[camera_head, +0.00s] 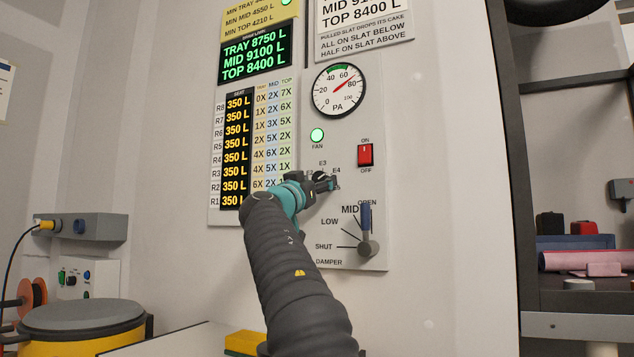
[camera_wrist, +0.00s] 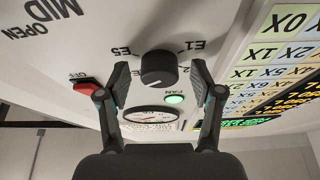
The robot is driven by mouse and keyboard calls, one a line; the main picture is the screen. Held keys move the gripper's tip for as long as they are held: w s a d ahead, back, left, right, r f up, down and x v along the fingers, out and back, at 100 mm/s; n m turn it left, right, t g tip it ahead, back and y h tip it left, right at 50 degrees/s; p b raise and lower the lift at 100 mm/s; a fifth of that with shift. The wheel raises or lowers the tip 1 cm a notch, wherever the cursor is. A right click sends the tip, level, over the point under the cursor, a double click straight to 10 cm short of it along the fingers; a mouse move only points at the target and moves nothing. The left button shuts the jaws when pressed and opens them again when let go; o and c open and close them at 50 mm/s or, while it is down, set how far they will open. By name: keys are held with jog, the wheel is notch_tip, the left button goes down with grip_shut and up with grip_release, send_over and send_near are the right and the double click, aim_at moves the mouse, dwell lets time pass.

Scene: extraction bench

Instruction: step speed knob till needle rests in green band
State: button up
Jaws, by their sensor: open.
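The black speed knob (camera_wrist: 158,68) sits on the white panel between the E5 label on the left and the E1 label on the right in the wrist view. My gripper (camera_wrist: 160,72) is open, with one finger on each side of the knob and gaps between. In the head view my gripper (camera_head: 326,183) is at the panel and hides most of the knob; E3 and E4 show beside it. The round PA gauge (camera_head: 338,90) has a green band at its top, around 40 to 60. Its red needle points between 60 and 80, right of the band.
A lit green fan lamp (camera_head: 317,135) and red ON/OFF switch (camera_head: 365,155) sit above the knob. The damper lever (camera_head: 366,230) is below right, its blue handle pointing up near OPEN. A number chart (camera_head: 262,140) is on the left.

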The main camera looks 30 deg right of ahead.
jog(key=c, duration=1.1)
jog(key=shift+c, duration=0.2)
jog(key=shift+n+t, duration=0.4)
jog(key=shift+n, duration=0.2)
jog(key=n+y, duration=0.1)
jog(key=n, duration=0.1)
jog(key=n+t+y, duration=0.1)
jog(key=n, duration=0.1)
jog(key=n+t+y, duration=0.1)
jog(key=n, duration=0.2)
jog(key=shift+s+d+r, duration=0.15)
jog(key=shift+s, duration=0.1)
jog(key=n+y+p, duration=0.1)
jog(key=n+t+y, duration=0.1)
jog(key=n, duration=0.1)
jog(key=shift+r+n+p, duration=0.2)
jog(key=shift+n+p, duration=0.1)
jog(key=shift+p, duration=0.05)
jog(key=shift+s+d+n+y+p, duration=0.1)
jog(key=shift+n+y+p, duration=0.8)
jog(key=shift+n, duration=1.2)
jog(key=shift+f+n, duration=0.1)
jog(key=shift+n, duration=0.2)
